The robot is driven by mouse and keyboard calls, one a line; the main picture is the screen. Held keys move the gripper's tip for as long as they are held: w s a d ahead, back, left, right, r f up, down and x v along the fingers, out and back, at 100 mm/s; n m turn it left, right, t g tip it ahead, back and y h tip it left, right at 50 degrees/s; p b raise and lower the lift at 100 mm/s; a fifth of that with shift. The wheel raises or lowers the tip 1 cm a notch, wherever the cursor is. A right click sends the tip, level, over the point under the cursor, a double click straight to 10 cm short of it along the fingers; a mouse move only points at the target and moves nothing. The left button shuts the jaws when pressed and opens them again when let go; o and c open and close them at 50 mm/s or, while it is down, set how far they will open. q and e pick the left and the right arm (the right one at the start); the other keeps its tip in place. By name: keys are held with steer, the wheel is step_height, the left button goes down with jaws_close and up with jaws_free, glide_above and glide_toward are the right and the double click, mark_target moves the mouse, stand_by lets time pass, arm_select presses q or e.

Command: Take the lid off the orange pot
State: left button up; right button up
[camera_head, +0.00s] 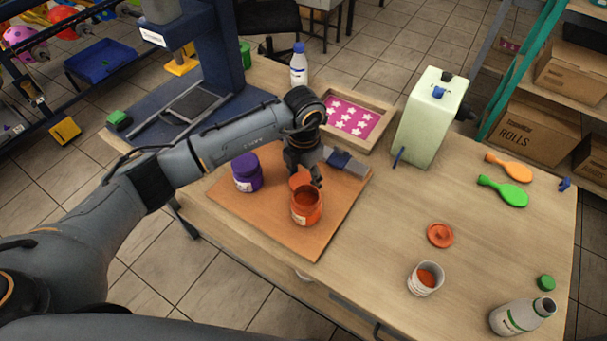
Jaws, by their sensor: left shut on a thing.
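The orange pot (306,208) stands upright on the brown board (292,240). Its mouth is open and shows orange ink inside. My left gripper (304,178) is just behind and above the pot's mouth, pointing down. It is shut on an orange lid (298,179), which is partly hidden by the fingers. The lid looks tilted and off the pot's mouth; whether it still touches the rim is hard to tell. My right gripper is not in view.
A purple pot (247,172) stands left of the orange one. A squeegee (346,161) and framed screen (350,116) lie behind. A loose orange lid (440,235) and white cup (425,279) are at right. A pale green container (430,115) stands behind.

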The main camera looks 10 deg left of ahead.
mark_target(304, 182)
arm_select(q)
steer(key=shift+f, duration=0.15)
steer(key=o, duration=1.3)
steer(key=shift+r, duration=0.3)
steer(key=shift+w+r, duration=0.1)
steer(key=shift+r, duration=0.25)
step_height(304, 182, up, 11)
steer(key=shift+r+b, duration=0.1)
steer(key=shift+b, duration=0.95)
